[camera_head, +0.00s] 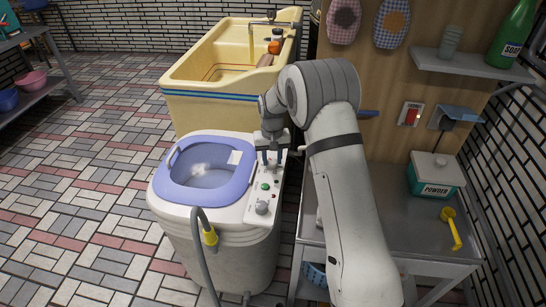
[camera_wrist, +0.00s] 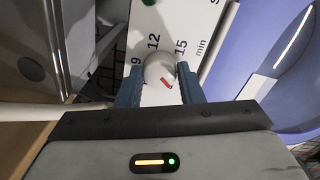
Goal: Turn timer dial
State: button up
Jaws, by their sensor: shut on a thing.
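The timer dial (camera_wrist: 158,66) is a round white knob with a red mark on its near right part in the wrist view. Printed numbers 9, 12 and 15 and the word "min" stand around it on the white panel. My gripper (camera_wrist: 160,80) is shut on the dial, with one blue finger on each side. In the head view my gripper (camera_head: 270,157) is at the far end of the control panel (camera_head: 252,203) on the washing machine (camera_head: 215,235).
A second, grey knob (camera_head: 262,208) and a green button (camera_head: 265,186) sit nearer on the panel. The machine's blue-rimmed tub opening (camera_head: 176,196) is left of the panel, with a grey hose (camera_head: 206,263). A yellow basin (camera_head: 190,107) stands behind; a metal table (camera_head: 395,225) is at right.

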aim_at(272, 161)
jog(key=shift+m, duration=2)
jog(key=o, duration=1)
jog(key=shift+r+p, duration=0.55)
jog(key=shift+r, duration=3.4)
